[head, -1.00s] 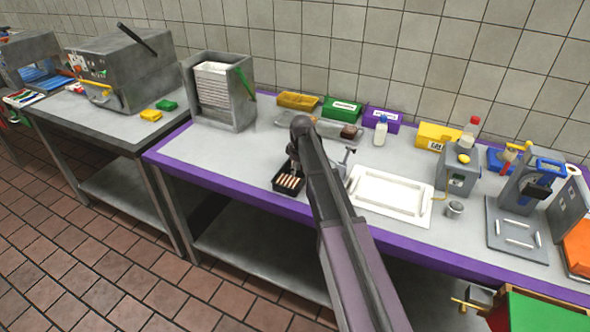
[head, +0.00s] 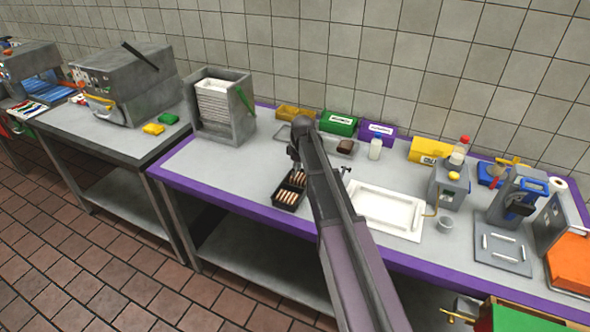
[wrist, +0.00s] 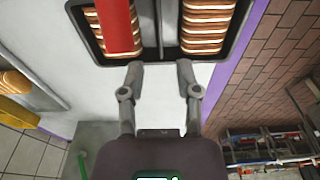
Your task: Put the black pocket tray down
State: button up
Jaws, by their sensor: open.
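The black pocket tray (head: 276,201) lies on the purple-edged table, left of my arm in the head view, with rows of brown-and-cream filled pieces in its pockets. In the wrist view its near rim and middle divider (wrist: 160,30) fill the top, with a filled pocket on each side. A red bar-like thing (wrist: 115,22) covers part of the left pocket. My gripper (wrist: 160,68) is open, its two fingers apart at the tray's near edge, below the divider in the picture. Nothing shows between the fingertips. In the head view my arm hides part of the tray and most of the gripper.
A white tray (head: 419,222) lies just right of my arm. A grey rack of trays (head: 243,115) stands to the left. Green (head: 338,125) and purple (head: 378,134) boxes line the wall. The table's front-left part is clear.

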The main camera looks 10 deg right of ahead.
jog(key=shift+s+d+r+p, duration=0.1)
jog(key=shift+d+r+p, duration=0.05)
jog(key=shift+r+p, duration=1.25)
jog(key=shift+r, duration=0.15)
jog(key=s+a+m+h, duration=0.1)
jog(key=s+m, duration=0.9)
jog(key=s, duration=1.8)
jog(key=shift+s+m+g, duration=0.2)
jog(key=shift+m+g, duration=0.2)
